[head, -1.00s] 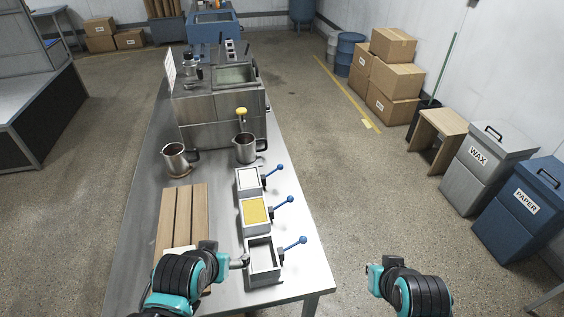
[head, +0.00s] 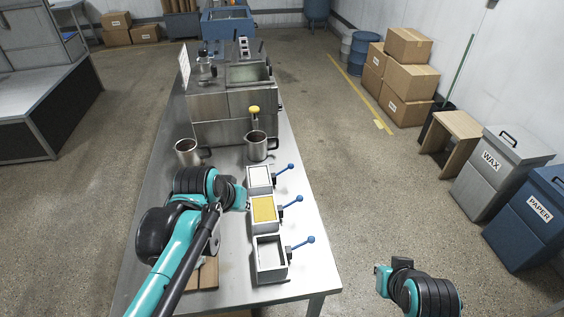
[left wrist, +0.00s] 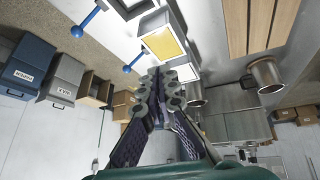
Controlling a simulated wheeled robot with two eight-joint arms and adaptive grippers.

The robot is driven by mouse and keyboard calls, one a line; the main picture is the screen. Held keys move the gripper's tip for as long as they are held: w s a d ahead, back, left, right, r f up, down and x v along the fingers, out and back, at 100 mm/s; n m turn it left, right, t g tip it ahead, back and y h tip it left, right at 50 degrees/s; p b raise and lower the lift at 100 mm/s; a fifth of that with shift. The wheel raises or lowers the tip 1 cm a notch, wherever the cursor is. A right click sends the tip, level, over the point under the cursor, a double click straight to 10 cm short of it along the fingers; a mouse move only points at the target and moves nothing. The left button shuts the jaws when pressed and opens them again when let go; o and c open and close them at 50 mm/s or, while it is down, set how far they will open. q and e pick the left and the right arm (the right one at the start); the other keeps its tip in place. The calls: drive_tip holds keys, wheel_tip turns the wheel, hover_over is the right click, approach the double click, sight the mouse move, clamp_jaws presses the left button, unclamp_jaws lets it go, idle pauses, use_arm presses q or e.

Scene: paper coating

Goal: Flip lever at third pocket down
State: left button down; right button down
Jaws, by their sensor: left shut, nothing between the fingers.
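Three square metal pockets stand in a row on the table: an empty one (head: 270,258) nearest, a yellow-filled one (head: 264,210) in the middle and a white-filled one (head: 259,178) farthest. Each has a lever with a blue ball on its right: near lever (head: 311,239), middle lever (head: 299,198), far lever (head: 291,166). All three point outward to the right and slant up. My left gripper (head: 247,204) is shut and empty, just left of the middle and far pockets. The left wrist view shows its closed fingers (left wrist: 162,88) near the yellow pocket (left wrist: 164,43). My right gripper (head: 383,277) hangs right of the table, its fingers unclear.
Two metal pitchers, left (head: 187,151) and right (head: 257,146), stand beyond the pockets, before a steel machine (head: 220,118) with a yellow knob (head: 254,109). A slatted wooden board (head: 208,276) lies mostly under my left arm.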

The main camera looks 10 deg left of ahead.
use_arm(q)
drive_tip(key=w+a+f+h+p, duration=0.1)
drive_tip(key=w+f, duration=0.1)
drive_tip(key=w, duration=1.2)
drive_tip(key=w+a+f+g+h+p, duration=0.1)
drive_tip(key=w+f+h, duration=0.1)
drive_tip(key=w, duration=1.1)
drive_tip(key=shift+w+a+f, duration=0.35)
drive_tip(key=b, duration=0.3)
approach(283, 171)
drive_tip(key=w+a+f, duration=0.1)
drive_tip(key=w+f, duration=0.2)
drive_tip(key=w, duration=0.1)
drive_tip(key=shift+w+d+f, duration=0.1)
drive_tip(key=shift+d+f, duration=0.15)
drive_tip(key=shift+d, duration=0.7)
drive_tip(key=shift+w+d+f, duration=0.1)
drive_tip(key=shift+d+f, duration=0.15)
drive_tip(key=shift+d, duration=0.75)
